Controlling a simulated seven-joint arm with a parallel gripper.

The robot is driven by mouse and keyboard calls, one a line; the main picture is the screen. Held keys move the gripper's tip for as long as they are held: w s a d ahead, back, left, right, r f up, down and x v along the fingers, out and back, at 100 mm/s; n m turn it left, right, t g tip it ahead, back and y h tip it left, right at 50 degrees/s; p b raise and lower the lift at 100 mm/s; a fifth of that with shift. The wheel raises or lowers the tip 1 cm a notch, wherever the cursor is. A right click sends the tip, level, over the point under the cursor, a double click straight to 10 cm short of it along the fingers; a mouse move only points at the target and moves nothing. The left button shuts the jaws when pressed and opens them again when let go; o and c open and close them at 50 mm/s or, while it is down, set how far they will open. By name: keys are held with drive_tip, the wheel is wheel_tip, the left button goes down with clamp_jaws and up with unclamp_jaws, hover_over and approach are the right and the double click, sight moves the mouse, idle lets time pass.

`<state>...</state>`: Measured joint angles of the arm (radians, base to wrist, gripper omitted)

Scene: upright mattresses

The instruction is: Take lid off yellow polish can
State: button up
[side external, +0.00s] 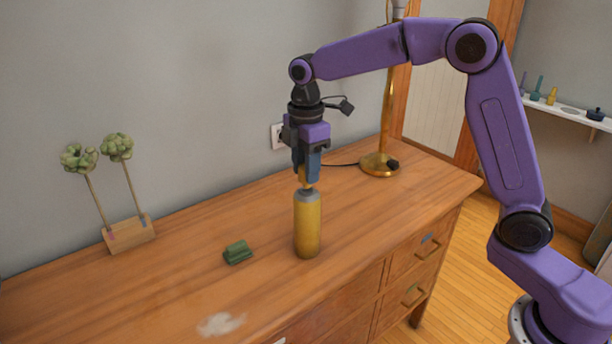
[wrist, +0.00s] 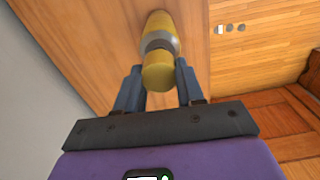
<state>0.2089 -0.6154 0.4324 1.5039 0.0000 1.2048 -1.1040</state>
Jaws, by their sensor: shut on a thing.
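The yellow polish can (side external: 307,228) stands upright on the wooden dresser top, with a grey shoulder at its top. It also shows in the wrist view (wrist: 161,20), beyond the lid. The yellow lid (wrist: 158,77) is between the fingers of my gripper (wrist: 158,68), which is shut on it. In the side view my gripper (side external: 305,176) points down right above the can, and its fingers hide most of the lid. The lid sits directly over the can's narrow neck; I cannot tell whether they touch.
A green block (side external: 238,252) lies left of the can on the dresser (side external: 170,275). A wooden stand (side external: 129,234) with two green tufted stems is further left. A brass lamp (side external: 380,164) stands behind to the right. A pale patch (side external: 220,324) marks the front.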

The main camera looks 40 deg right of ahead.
drive_tip(key=s+d+r, duration=0.4)
drive_tip(key=s+r, duration=0.6)
drive_tip(key=s, duration=0.3)
drive_tip(key=s+d+f+m, duration=0.15)
drive_tip(key=d+f, duration=0.25)
drive_tip(key=f, duration=0.5)
drive_tip(key=s+d+f+m, duration=0.15)
drive_tip(key=d+f, duration=0.25)
drive_tip(key=f, duration=0.4)
hover_over(348, 235)
drive_tip(key=shift+n, duration=0.3)
drive_tip(key=f, duration=1)
drive_tip(key=shift+s, duration=0.35)
drive_tip(key=shift+w+f, duration=0.3)
drive_tip(key=shift+f, duration=1.55)
drive_tip(key=shift+f, duration=0.1)
